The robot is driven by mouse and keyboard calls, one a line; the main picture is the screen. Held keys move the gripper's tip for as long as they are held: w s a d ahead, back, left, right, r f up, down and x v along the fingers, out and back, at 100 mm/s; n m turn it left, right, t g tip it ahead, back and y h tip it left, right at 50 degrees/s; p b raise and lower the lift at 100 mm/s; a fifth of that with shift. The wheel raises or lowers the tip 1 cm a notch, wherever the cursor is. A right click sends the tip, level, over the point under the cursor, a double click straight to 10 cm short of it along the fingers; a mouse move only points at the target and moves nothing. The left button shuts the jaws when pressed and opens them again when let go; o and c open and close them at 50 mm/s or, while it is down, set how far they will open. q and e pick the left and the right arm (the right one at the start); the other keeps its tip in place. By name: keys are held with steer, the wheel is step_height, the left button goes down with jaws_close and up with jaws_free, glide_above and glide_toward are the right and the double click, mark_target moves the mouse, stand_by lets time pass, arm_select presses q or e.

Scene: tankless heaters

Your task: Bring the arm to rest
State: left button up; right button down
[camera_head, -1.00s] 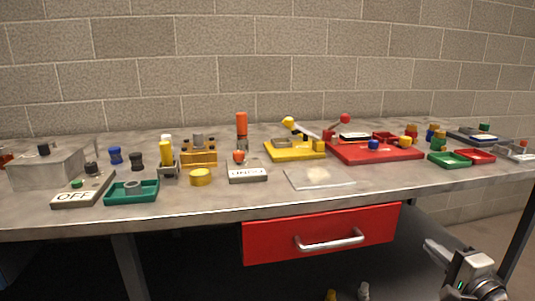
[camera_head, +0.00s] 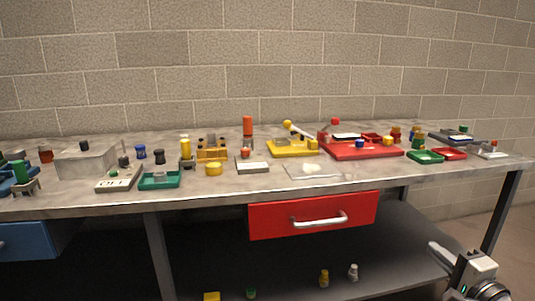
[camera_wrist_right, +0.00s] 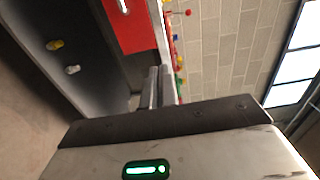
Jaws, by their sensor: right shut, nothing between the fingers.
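My right gripper (camera_head: 441,252) is at the lower right of the head view, in front of the workbench and below the level of its top. Its fingers are together and empty. In the right wrist view the shut fingers (camera_wrist_right: 154,88) point toward the bench, with the red drawer (camera_wrist_right: 130,22) beyond them. It touches nothing that I can see. My left gripper does not show in either view.
The workbench top (camera_head: 340,188) carries several trays, blocks and small parts. The red drawer (camera_head: 285,222) is under it. A blue drawer (camera_head: 30,240) is at the left. A lower shelf (camera_head: 400,250) holds a few small bottles. A brick wall stands behind.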

steer(key=s+a+f+n+g+p, duration=0.2)
steer(key=s+a+f+n+g, duration=0.2)
steer(key=s+a+f+n, duration=0.65)
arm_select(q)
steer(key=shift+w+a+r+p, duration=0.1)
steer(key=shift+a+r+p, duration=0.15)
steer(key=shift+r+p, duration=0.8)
arm_select(e)
steer(key=s+a+f+n+g, duration=0.3)
steer(key=s+a+n, duration=0.4)
steer(key=s+a, duration=0.5)
steer(key=shift+a+f, duration=0.15)
steer(key=shift+a, duration=0.15)
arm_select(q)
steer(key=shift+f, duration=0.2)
arm_select(e)
steer(key=shift+n, duration=0.25)
